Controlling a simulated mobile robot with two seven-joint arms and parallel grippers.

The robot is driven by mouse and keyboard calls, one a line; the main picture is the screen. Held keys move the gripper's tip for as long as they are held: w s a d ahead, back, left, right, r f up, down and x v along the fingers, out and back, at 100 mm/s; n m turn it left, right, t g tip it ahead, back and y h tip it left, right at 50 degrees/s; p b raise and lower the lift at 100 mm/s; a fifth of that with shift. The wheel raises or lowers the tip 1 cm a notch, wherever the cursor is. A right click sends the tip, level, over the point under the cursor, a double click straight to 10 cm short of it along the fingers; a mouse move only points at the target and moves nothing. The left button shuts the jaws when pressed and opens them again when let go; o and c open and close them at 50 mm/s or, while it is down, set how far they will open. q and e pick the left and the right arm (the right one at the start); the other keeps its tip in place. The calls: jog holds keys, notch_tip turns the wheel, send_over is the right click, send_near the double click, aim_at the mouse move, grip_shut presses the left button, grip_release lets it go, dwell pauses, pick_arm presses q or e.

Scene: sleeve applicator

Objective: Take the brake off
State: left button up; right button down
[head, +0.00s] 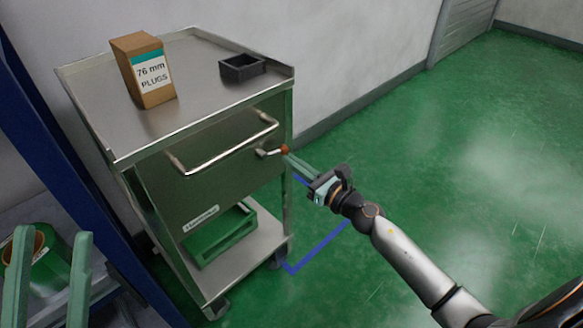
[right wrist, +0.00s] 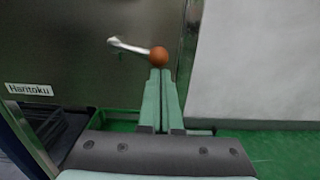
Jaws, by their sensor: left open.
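A silver lever with an orange-red ball knob (head: 285,149) sticks out from the front of a steel cart (head: 215,160), near its right edge. The knob (right wrist: 159,56) also shows in the right wrist view, just beyond my fingertips. My right gripper (head: 291,157) has its pale green fingers together, with the tips at the knob. They look touching or nearly so; the knob does not sit between them. My left gripper (head: 53,240) is open and empty at the lower left, its two fingers well apart.
The cart carries a plugs box (head: 146,72) and a small dark tray (head: 242,67). A bar handle (head: 222,147) crosses its front, and a green bin (head: 220,236) sits on its lower shelf. A blue post (head: 60,150) stands left. Green floor to the right is clear.

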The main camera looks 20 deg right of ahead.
pick_arm(q)
jog(key=shift+r, duration=0.15)
pick_arm(e)
jog(key=shift+d+r, duration=0.15)
jog(key=shift+r, duration=0.35)
notch_tip(320, 180, down, 5)
jog(key=d+b, duration=0.1)
jog(key=b, duration=0.5)
pick_arm(q)
jog(key=shift+s+f+p, duration=0.2)
jog(key=shift+f+p, duration=0.05)
jog(key=shift+f, duration=0.6)
jog(key=shift+s+f+p, duration=0.15)
jog(key=shift+f+p, duration=0.15)
jog(key=shift+f, duration=0.6)
jog(key=shift+s+f+p, duration=0.2)
jog(key=shift+f+p, duration=0.05)
jog(key=shift+f, duration=0.6)
pick_arm(e)
jog(key=v, duration=1)
jog(key=shift+s+r, duration=0.2)
jog(key=shift+r, duration=0.3)
